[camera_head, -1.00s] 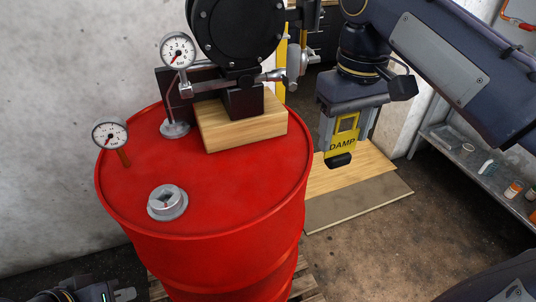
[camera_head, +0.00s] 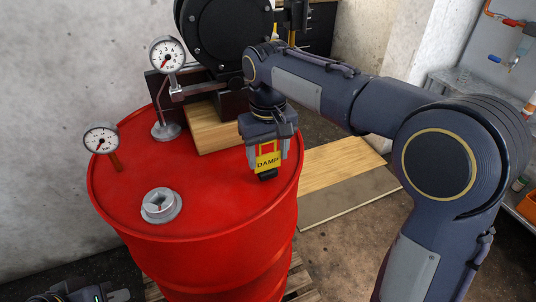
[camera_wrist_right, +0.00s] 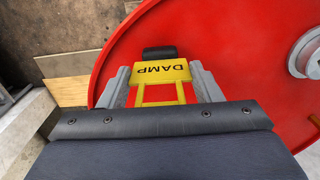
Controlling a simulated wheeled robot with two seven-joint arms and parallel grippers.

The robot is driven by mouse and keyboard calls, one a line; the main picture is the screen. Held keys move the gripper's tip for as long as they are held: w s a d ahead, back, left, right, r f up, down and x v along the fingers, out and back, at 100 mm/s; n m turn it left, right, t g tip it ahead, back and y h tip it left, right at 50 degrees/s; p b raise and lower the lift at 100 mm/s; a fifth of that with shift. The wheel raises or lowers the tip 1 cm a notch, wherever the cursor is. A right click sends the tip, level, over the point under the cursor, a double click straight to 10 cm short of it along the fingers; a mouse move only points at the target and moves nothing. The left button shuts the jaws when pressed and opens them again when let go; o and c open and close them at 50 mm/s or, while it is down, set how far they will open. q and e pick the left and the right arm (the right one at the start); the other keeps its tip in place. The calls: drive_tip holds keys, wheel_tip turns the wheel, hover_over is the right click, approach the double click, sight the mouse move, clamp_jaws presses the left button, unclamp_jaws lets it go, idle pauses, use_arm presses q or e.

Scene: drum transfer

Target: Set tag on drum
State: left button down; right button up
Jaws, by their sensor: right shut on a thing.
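The red drum (camera_head: 215,207) stands upright. The tag shows over the right part of the drum top, close to it; I cannot tell whether they touch. My left gripper (camera_head: 112,295) is at the bottom left corner, mostly cut off, and its jaws cannot be made out.
A grey bung (camera_head: 161,205) sits on the drum top. A dial gauge (camera_head: 101,139) stands at its left, another (camera_head: 168,55) behind. A wooden block (camera_head: 215,127) under a black round machine (camera_head: 228,35) fills the back. The drum's front right top is clear.

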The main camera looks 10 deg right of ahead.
drive_tip(key=shift+f, duration=0.4)
drive_tip(key=shift+f, duration=0.1)
drive_tip(key=o, duration=1.2)
drive_tip(key=shift+o, duration=0.2)
